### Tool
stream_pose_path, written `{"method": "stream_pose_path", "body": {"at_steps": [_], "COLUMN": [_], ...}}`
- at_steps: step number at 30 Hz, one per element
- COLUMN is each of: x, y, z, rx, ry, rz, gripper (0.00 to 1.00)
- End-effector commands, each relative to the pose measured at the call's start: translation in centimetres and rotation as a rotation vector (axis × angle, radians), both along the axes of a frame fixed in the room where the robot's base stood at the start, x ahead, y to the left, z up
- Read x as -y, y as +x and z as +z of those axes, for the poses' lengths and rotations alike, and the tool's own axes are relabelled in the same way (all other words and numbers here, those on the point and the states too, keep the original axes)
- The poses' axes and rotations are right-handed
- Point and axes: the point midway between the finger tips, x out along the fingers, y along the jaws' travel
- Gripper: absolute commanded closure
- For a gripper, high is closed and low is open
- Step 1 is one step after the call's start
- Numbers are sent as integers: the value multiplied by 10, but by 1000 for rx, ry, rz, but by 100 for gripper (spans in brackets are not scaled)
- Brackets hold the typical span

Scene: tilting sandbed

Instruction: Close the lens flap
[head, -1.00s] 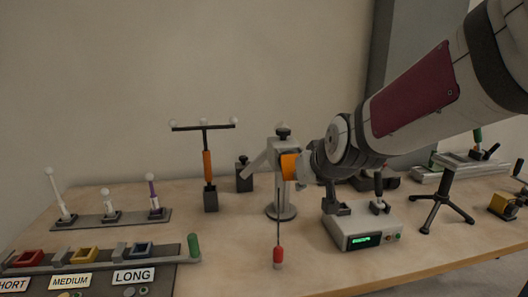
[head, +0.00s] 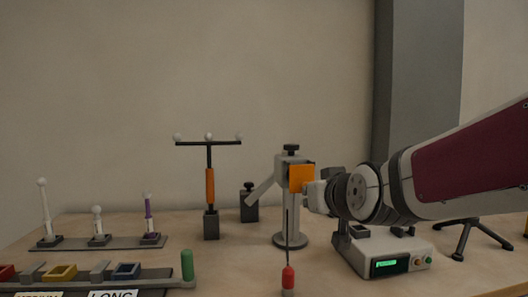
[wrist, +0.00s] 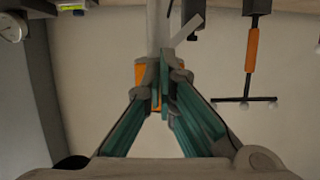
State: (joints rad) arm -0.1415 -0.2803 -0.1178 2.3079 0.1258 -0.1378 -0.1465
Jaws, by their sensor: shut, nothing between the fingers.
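A grey stand with a round base (head: 290,240) and a black top knob stands mid-table in the head view. An orange square plate (head: 301,178), which looks like the lens flap, is on its right front side. A grey slanted piece (head: 264,186) sticks out to its lower left. My gripper (head: 311,194) is shut and empty, right beside the orange plate; I cannot tell whether they touch. In the wrist view the teal-lined fingers (wrist: 164,80) meet in front of the stand, and the orange plate (wrist: 141,72) is partly hidden behind them.
An instrument box with a green display (head: 390,264) sits below my arm. An orange-handled T-shaped post (head: 210,187) and a dark block (head: 249,207) stand to the left.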

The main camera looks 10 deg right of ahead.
Motion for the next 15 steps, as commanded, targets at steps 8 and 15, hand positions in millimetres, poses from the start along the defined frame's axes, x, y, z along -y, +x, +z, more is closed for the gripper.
{"method": "stream_pose_path", "body": {"at_steps": [8,15], "x": [0,0], "y": [5,8], "z": [-8,-11], "rx": [1,-2], "ry": [0,0], "rz": [0,0], "gripper": [100,100]}}
